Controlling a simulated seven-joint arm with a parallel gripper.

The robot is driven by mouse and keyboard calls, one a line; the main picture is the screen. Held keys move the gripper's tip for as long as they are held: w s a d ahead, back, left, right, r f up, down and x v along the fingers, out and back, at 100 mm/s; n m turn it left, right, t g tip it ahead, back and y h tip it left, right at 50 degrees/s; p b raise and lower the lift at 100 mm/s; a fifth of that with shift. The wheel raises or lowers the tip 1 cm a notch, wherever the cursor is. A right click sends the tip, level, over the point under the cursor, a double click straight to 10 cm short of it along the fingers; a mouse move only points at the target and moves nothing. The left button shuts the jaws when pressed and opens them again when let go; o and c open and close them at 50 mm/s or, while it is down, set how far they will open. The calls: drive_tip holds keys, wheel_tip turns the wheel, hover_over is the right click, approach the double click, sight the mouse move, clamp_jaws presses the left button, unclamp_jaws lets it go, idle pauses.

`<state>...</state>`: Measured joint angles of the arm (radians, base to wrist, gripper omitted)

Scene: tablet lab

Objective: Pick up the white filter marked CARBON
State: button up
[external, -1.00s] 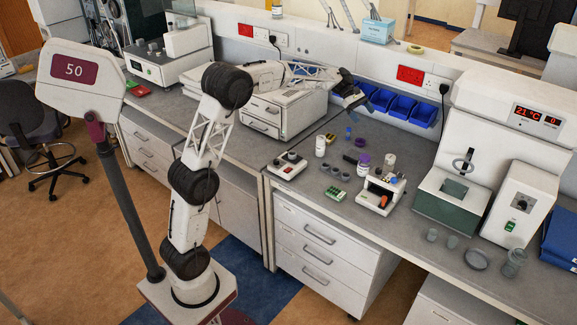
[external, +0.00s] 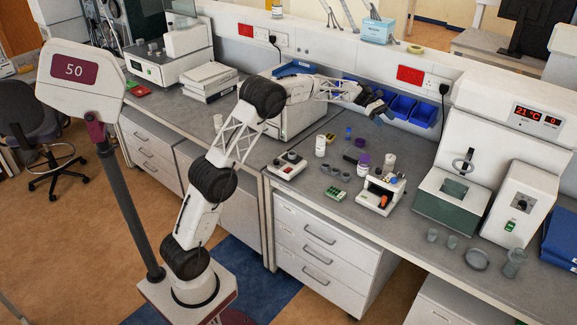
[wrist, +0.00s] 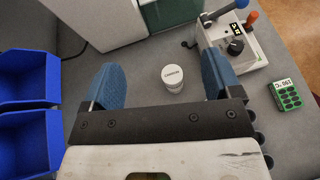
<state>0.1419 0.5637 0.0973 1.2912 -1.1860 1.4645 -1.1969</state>
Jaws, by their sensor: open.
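The white filter (wrist: 173,78) stands upright on the grey bench in the wrist view, a short white cylinder with dark lettering on top that appears to read CARBON. It lies between the lines of my two blue fingers and beyond them. A matching white cylinder (external: 389,161) stands behind the small white instrument in the external view. My gripper (wrist: 160,65) is open and empty. In the external view my gripper (external: 381,112) is above the bench near the blue bins, apart from the filter.
The small white instrument (wrist: 232,45) with an orange handle stands right of the filter. A green block (wrist: 286,94) lies farther right. Blue bins (wrist: 28,110) line the left. A large white machine (wrist: 97,22) is beyond. The bench around the filter is clear.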

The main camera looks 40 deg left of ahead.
approach(387, 161)
drive_tip(key=w+f, duration=0.1)
drive_tip(key=w+d+f, duration=0.1)
drive_tip(key=shift+w+f, duration=0.15)
drive_tip(key=shift+f, duration=0.15)
drive_tip(key=shift+d, duration=0.1)
drive_tip(key=shift+x, duration=1.3)
drive_tip(key=shift+x, duration=2.6)
